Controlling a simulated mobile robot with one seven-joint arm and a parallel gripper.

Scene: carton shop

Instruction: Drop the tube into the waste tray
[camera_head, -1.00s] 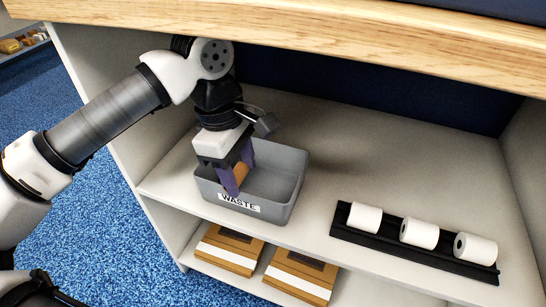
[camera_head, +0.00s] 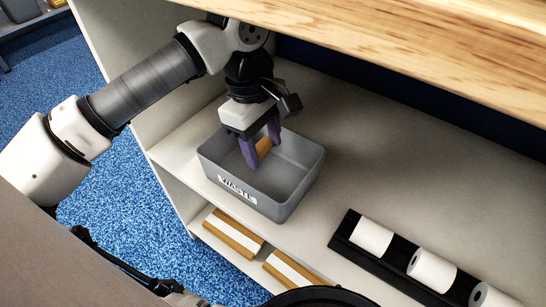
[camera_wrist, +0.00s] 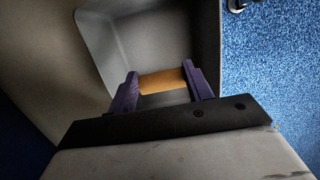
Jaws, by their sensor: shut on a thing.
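The tube (camera_head: 265,147) is a short brown cardboard cylinder. My gripper (camera_head: 262,149) has purple fingers and is shut on it, one finger at each end. The tube also shows between the fingers in the wrist view (camera_wrist: 162,81). The grey waste tray (camera_head: 310,175), with a white WASTE label on its front, stands on the shelf. My fingers and the tube are over the tray's opening, around rim height in the head view. In the wrist view the tray's floor shows beyond the tube. The exact gap to the floor cannot be told.
A wooden top (camera_head: 420,55) overhangs the shelf closely above my arm. A black rack (camera_head: 395,268) with white rolls (camera_head: 372,237) stands to the right. Flat brown cartons (camera_head: 234,233) lie on the shelf below. Bare shelf (camera_head: 350,150) lies right of the tray.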

